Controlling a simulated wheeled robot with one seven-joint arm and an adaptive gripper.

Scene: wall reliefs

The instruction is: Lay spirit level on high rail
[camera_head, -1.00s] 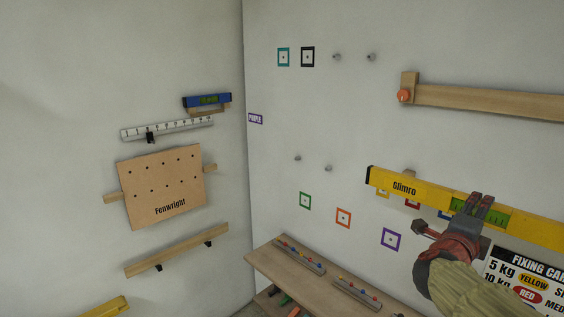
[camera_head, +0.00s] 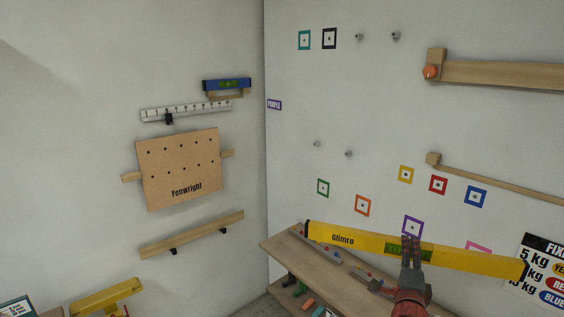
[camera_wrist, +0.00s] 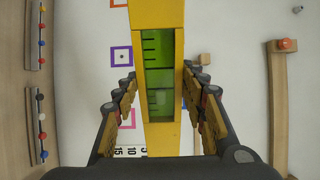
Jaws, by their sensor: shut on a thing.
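My gripper (camera_head: 411,242) is shut on a long yellow spirit level (camera_head: 345,239) marked "Glimro", near the green vial at its middle. The level is held out in front of the right wall, nearly horizontal, its right end slightly lower. In the wrist view the level (camera_wrist: 158,18) runs up the picture between both fingers (camera_wrist: 160,78). A wooden rail (camera_head: 510,75) with an orange knob (camera_head: 430,72) is high on the right wall, well above the level. This rail (camera_wrist: 279,105) also shows at right in the wrist view.
A thinner wooden rail (camera_head: 500,180) is below the high one. A wooden shelf (camera_head: 318,268) with beaded strips lies beneath the level. A fixing card (camera_head: 545,275) is at right. The left wall has a blue level (camera_head: 227,84), a pegboard (camera_head: 180,172) and a low rail (camera_head: 190,235).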

